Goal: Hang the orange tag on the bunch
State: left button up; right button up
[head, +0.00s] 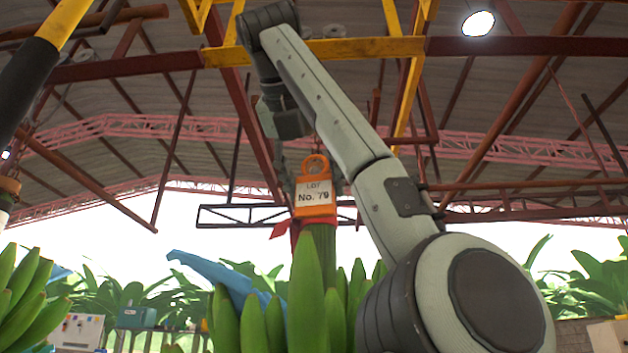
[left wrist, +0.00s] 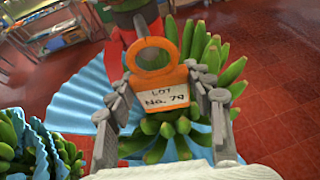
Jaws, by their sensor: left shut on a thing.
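The orange tag (head: 316,208) has a ring at its top and a white label reading "LOT No. 79". It is upright, between the grey fingers of my left gripper (head: 311,180), which is shut on it. The left wrist view shows the tag (left wrist: 166,100) with one finger on each side. The green banana bunch (head: 309,285) has its stem just below and behind the tag, with a red band (head: 283,228) at the stem. The bunch (left wrist: 205,62) lies beyond the tag in the left wrist view. Whether the tag touches the stem or band is unclear. My right gripper is out of view.
A blue sheet (head: 225,275) hangs around the bunch and spreads wide in the left wrist view (left wrist: 85,85). Another bunch (head: 25,300) hangs at the left edge. Red and yellow beams (head: 365,47) cross overhead. The red floor (left wrist: 280,75) is open at right.

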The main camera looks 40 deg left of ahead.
pick_arm(q)
jog(key=shift+w+a+p, duration=0.4)
jog(key=shift+w+a, duration=0.1)
jog(key=shift+w, duration=0.3)
jog(key=shift+w+a+p, duration=0.35)
jog(key=shift+w+a, duration=0.1)
jog(key=shift+w, duration=0.3)
dwell(0.9)
jog(key=shift+w+a, duration=0.3)
jog(key=shift+w, duration=0.15)
dwell(0.6)
jog(key=shift+w+f, duration=0.1)
jog(key=shift+f, duration=0.3)
dwell(0.3)
dwell(0.4)
jog(key=o, duration=0.9)
jog(key=shift+o, duration=0.2)
jog(key=shift+r, duration=0.1)
jog(key=v, duration=0.7)
jog(key=shift+s, duration=0.3)
